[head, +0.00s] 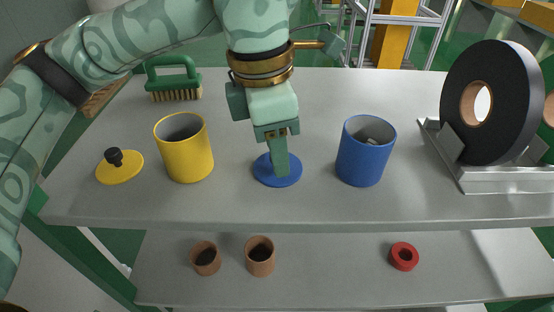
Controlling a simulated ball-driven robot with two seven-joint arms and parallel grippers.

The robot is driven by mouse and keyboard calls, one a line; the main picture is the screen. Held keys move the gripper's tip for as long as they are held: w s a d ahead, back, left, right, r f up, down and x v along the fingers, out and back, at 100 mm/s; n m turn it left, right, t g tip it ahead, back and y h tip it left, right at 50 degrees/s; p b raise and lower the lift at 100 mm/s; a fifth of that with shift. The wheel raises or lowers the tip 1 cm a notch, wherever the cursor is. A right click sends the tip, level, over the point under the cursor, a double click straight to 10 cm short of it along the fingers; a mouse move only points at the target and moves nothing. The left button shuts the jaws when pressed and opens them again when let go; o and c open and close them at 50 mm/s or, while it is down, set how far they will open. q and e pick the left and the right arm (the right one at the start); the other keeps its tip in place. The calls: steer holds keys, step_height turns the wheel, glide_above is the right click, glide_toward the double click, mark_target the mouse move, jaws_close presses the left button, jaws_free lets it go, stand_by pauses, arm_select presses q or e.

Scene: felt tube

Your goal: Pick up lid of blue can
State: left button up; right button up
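The blue lid (263,176) lies flat on the grey table, between the yellow can and the blue can. My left gripper (281,170) points down over the lid, its fingertips at the lid's middle. The fingers show edge-on, one in front of the other, so I cannot see the gap between them. Any knob on the blue lid is hidden behind them. The blue can (362,160) stands upright and open to the right of the lid, with something small and grey inside. My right gripper is not in view.
A yellow can (187,158) stands open at the left, with a yellow lid (121,172) with a black knob beside it. A green brush (172,80) lies behind. A large black roll (501,123) stands in a metal holder (480,180) at the right.

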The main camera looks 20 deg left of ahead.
arm_select(q)
steer(key=shift+d, duration=0.1)
jaws_close()
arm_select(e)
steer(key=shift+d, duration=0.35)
arm_select(q)
steer(key=shift+r, duration=0.1)
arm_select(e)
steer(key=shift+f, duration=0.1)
